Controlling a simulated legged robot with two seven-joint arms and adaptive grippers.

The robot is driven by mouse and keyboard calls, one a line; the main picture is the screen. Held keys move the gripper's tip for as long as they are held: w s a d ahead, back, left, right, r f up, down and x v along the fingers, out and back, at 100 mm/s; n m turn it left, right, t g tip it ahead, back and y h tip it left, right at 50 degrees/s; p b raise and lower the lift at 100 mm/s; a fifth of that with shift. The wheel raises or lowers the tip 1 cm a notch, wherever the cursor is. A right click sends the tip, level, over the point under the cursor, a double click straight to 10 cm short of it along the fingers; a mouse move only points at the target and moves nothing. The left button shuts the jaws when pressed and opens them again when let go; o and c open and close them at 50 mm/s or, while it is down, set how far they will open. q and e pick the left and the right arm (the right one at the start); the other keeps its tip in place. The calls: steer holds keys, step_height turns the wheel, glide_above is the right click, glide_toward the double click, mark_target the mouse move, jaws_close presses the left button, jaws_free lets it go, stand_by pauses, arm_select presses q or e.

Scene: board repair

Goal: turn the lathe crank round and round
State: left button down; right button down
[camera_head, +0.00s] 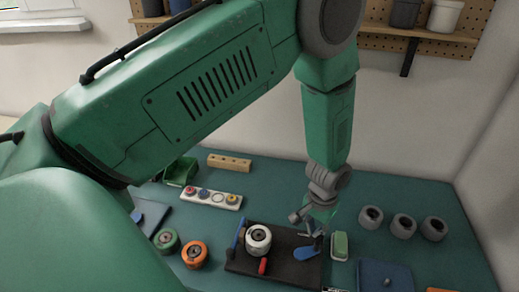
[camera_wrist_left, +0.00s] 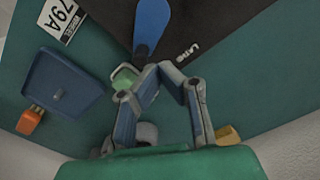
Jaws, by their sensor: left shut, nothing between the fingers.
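The lathe is a dark base (camera_head: 285,271) with a white and black round piece (camera_head: 258,240) on it, a red handle (camera_head: 262,267) at its front and a blue upright on its left. A blue crank-like part (camera_head: 306,252) is at the right end of the base. In the left wrist view a blue arm (camera_wrist_left: 152,22) reaches down to my fingertips. My left gripper (camera_head: 313,228) is just above this blue part, shut and empty. It also shows in the left wrist view (camera_wrist_left: 160,70); I cannot tell whether it touches. My right gripper is not in view.
A green block (camera_head: 340,245) stands close to the right of the lathe. Several grey cups (camera_head: 403,226) are further right, and a blue tray (camera_head: 385,276) is at front right. Green (camera_head: 166,240) and orange (camera_head: 194,254) spools lie left. A white strip (camera_head: 212,198) is behind.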

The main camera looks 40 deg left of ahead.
arm_select(q)
steer(key=shift+f+b, duration=1.35)
steer(key=shift+f, duration=0.95)
steer(key=shift+d, duration=0.1)
